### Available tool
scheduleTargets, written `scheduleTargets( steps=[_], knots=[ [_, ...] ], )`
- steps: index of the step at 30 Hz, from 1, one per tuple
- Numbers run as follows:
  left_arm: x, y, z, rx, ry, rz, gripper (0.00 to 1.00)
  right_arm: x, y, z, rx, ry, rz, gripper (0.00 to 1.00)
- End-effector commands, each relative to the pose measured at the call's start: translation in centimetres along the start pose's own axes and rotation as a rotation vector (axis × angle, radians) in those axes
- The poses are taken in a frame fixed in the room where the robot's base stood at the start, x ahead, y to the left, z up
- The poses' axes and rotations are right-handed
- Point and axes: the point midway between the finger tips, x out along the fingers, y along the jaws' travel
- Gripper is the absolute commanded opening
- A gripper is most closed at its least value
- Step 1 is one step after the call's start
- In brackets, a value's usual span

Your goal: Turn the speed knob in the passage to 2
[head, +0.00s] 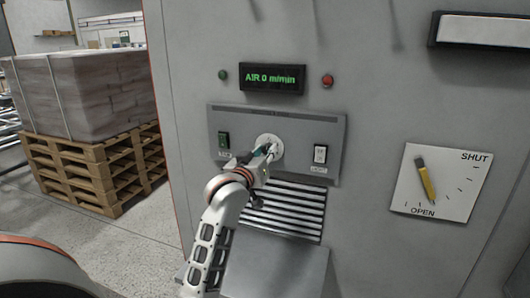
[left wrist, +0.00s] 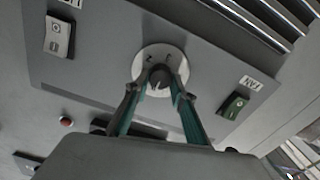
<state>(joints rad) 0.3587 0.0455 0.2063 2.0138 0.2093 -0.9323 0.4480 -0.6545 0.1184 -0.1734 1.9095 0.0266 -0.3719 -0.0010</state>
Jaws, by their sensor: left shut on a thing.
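The speed knob is a small dark knob (left wrist: 159,78) on a round white dial plate, which also shows in the head view (head: 270,143). The dial sits in the middle of a grey control panel (head: 300,117). My left gripper (left wrist: 158,92) has its fingers on both sides of the knob and is shut on it. In the head view my left gripper (head: 266,151) covers the knob. Marks show on the dial plate, but I cannot read the setting surely. The green display (head: 273,78) above reads "AIR 0 m/min". My right gripper is not in view.
A green switch (head: 224,141) and a white switch (head: 320,154) flank the dial. A slatted vent (head: 290,208) lies below. A yellow lever (head: 425,181) on a SHUT/OPEN plate is at right. Wrapped goods on wooden pallets (head: 100,168) stand at left, with bare floor before them.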

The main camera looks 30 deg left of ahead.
Motion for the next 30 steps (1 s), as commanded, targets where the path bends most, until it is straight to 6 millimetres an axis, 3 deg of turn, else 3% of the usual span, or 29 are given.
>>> scheduleTargets(
  steps=[11,30],
  knots=[
    [-0.01,0.03,0.05,0.220,-0.001,0.000,0.03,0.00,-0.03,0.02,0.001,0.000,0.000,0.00],
    [0.00,0.22,0.18,0.827,-0.001,0.000,0.03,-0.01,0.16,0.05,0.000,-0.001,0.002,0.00]
  ],
)
